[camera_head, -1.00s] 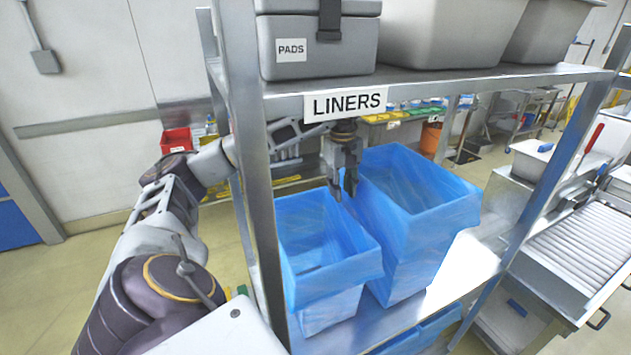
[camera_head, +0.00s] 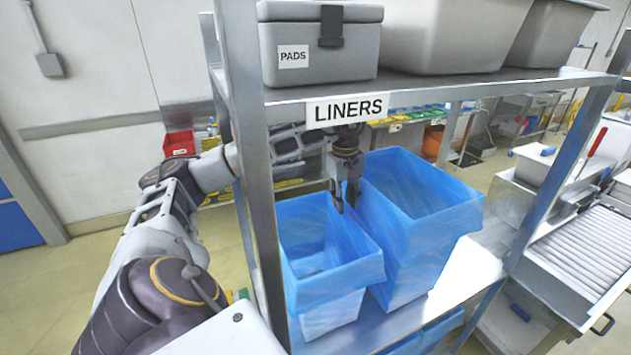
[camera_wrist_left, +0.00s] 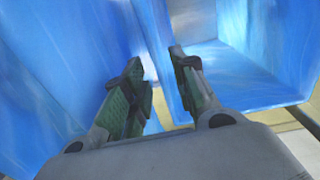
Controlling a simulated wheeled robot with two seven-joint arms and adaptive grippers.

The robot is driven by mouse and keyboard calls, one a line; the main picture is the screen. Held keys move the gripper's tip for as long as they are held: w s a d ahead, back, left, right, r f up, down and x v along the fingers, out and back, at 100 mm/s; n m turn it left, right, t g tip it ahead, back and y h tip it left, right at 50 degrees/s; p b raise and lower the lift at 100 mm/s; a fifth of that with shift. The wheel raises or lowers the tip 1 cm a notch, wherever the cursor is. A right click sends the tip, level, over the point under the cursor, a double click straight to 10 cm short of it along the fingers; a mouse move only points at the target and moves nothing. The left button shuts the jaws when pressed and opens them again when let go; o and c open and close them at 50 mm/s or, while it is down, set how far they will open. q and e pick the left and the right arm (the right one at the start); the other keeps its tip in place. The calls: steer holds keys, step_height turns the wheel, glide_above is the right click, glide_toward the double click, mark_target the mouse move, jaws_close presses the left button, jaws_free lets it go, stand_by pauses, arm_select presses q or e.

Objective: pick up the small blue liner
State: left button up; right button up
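The small blue liner (camera_head: 330,277) is the shorter, left one on the shelf under the LINERS label. It is open at the top, with its blue film folded over a pale lower body. My left gripper (camera_head: 345,203) points down at its far right rim, beside the large liner. In the left wrist view the left gripper (camera_wrist_left: 160,88) is open, its green-padded fingers apart. A blue wall edge (camera_wrist_left: 165,60) lies between them; the small liner's inside seems to show at right. Contact cannot be told. My right gripper is not in view.
A larger, taller blue liner (camera_head: 417,215) stands close on the right. The upper shelf (camera_head: 440,86) carries grey bins and a PADS box (camera_head: 318,45). A metal post (camera_head: 255,190) stands left of the small liner. Bare shelf (camera_head: 455,278) shows at right.

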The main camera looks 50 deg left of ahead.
mark_target(345, 210)
arm_select(q)
steer(key=shift+w+d+f+p, duration=0.1)
steer(key=shift+f+p, duration=0.25)
steer(key=shift+f, duration=0.9)
steer(key=shift+w+d+f+p, duration=0.1)
steer(key=shift+f+p, duration=0.2)
steer(key=shift+f, duration=0.95)
steer(key=shift+c, duration=0.2)
jaws_close()
